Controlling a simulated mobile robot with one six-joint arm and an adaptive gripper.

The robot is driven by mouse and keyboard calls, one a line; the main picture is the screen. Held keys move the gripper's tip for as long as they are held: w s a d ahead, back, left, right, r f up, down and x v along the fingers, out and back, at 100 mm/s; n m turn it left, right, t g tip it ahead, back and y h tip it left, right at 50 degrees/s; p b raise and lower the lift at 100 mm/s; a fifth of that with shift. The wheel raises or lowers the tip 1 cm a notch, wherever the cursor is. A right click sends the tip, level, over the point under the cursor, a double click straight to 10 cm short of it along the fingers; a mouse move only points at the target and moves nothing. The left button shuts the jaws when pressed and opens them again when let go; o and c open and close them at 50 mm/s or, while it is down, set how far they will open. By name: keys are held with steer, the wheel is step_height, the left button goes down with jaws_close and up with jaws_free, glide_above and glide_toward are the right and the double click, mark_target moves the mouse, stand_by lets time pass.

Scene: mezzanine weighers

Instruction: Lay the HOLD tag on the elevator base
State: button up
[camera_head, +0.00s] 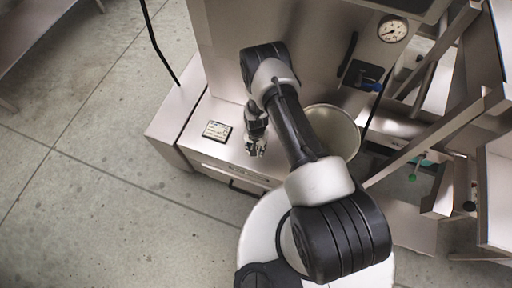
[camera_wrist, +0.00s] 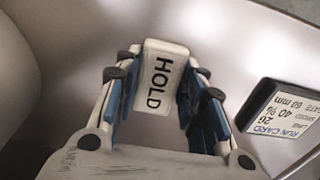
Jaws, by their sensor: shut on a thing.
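The HOLD tag (camera_wrist: 160,82) is a small white block with black letters, seen in the wrist view. My gripper (camera_wrist: 162,72) is shut on it, with the blue-padded fingers on either side. In the head view my gripper (camera_head: 256,150) points down over a low steel ledge (camera_head: 205,152) at the front of a steel machine. The tag is not clear in the head view, and I cannot tell its height above the ledge. No label marks the elevator base, so I cannot tell which steel part it is.
A dark-framed run card (camera_head: 216,131) lies on the ledge left of my gripper; it also shows in the wrist view (camera_wrist: 285,125). A round metal bucket (camera_head: 345,128) stands to the right, behind my arm. A pressure gauge (camera_head: 392,29) and slanted steel beams (camera_head: 440,135) are further right.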

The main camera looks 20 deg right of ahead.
steer(key=shift+f, duration=0.15)
steer(key=o, duration=1)
steer(key=shift+c, duration=0.2)
step_height(320, 180, up, 48)
steer(key=w+n+t+p, duration=0.2)
steer(key=n+p, duration=0.1)
steer(key=p, duration=0.1)
steer(key=s+r+n+t, duration=0.1)
steer(key=s+r+n, duration=0.1)
steer(key=s+r, duration=1.05)
steer(key=s+r+n+t, duration=0.1)
steer(key=s+r, duration=0.4)
steer(key=s, duration=0.6)
steer(key=shift+d+r+n+t, duration=0.2)
steer(key=shift+d+n+t, duration=0.15)
steer(key=shift+n, duration=0.25)
